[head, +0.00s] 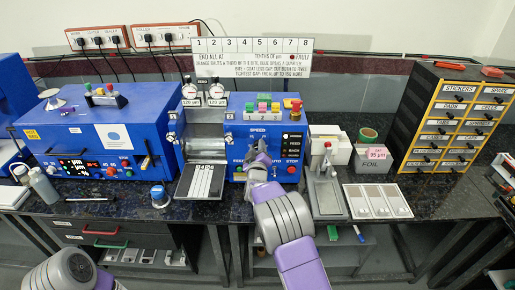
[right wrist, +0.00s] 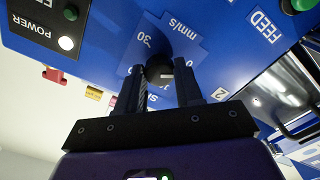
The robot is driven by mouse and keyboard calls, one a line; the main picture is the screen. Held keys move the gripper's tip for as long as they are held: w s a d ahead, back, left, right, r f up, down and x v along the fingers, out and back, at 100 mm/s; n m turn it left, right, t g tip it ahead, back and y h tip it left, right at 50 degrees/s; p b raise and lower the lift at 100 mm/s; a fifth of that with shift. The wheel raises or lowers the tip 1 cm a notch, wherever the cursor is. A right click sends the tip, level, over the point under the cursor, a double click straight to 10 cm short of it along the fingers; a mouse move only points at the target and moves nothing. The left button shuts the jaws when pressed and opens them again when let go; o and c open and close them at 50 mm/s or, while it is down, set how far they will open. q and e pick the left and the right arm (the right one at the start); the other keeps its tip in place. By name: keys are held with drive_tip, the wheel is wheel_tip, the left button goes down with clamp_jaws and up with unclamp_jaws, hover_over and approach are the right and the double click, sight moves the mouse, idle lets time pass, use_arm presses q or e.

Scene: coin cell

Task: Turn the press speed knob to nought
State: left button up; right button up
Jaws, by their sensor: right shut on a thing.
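The blue press machine (head: 235,108) stands in the middle of the bench in the head view. My right gripper (head: 258,158) is at its front panel, under the SPEED label. In the right wrist view the dark round speed knob (right wrist: 159,69) sits between the fingers of my right gripper (right wrist: 162,82), which is shut on it. A pale mark shows on the knob. The dial around it bears "30" and "mm/s"; I cannot read the setting. The gripper hides the knob in the head view. My left gripper is out of view.
The FEED (right wrist: 264,24) and POWER (right wrist: 30,28) labels are near the knob. Red STOP (head: 292,169) is to its right. The striped plate (head: 201,181) juts out at left; a small press (head: 326,180) and white trays (head: 377,201) stand at right.

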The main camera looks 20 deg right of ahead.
idle(0.3)
drive_tip(key=o, duration=1)
drive_tip(key=shift+o, duration=0.2)
drive_tip(key=shift+s, duration=0.15)
drive_tip(key=v, duration=0.7)
drive_tip(key=shift+s, duration=0.2)
drive_tip(key=shift+a, duration=0.1)
